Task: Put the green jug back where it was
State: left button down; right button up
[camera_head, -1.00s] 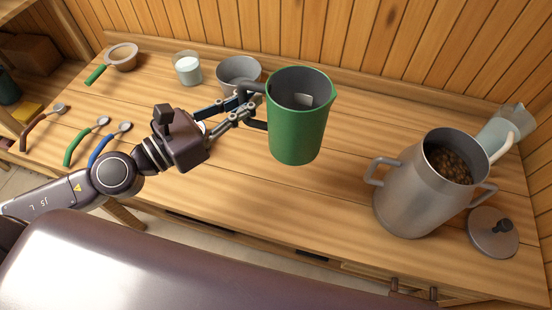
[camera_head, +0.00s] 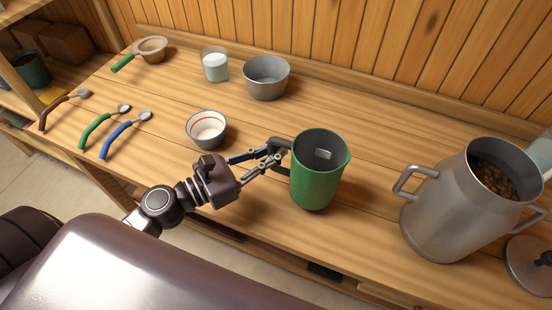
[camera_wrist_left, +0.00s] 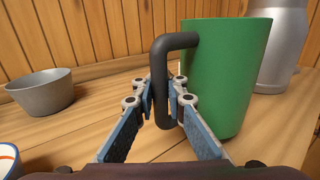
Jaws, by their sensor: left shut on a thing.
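The green jug (camera_head: 318,178) is upright at the front middle of the wooden table, with its dark handle towards the left. In the left wrist view the jug (camera_wrist_left: 226,75) fills the right half, and its base looks to be at or very near the table top. My left gripper (camera_head: 276,153) is shut on the jug's dark handle; in the left wrist view its fingers (camera_wrist_left: 162,108) are on both sides of the handle. Something small and pale shows inside the jug. My right gripper is not in view.
A large metal pot (camera_head: 443,215) with beans stands to the right, its lid (camera_head: 528,268) beside it. A grey bowl (camera_head: 267,80), a white bowl with a red line (camera_head: 206,131), a glass (camera_head: 215,66), a strainer (camera_head: 150,48) and several spoons lie left. Table around the jug is clear.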

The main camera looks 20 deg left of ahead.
pick_arm(q)
notch_tip(320, 180, down, 2)
jog(key=shift+f, duration=0.25)
jog(key=shift+f, duration=0.1)
jog(key=shift+f+b, duration=0.15)
jog(key=shift+b, duration=0.25)
jog(key=c, duration=2)
grip_release()
jog(key=shift+o, duration=0.2)
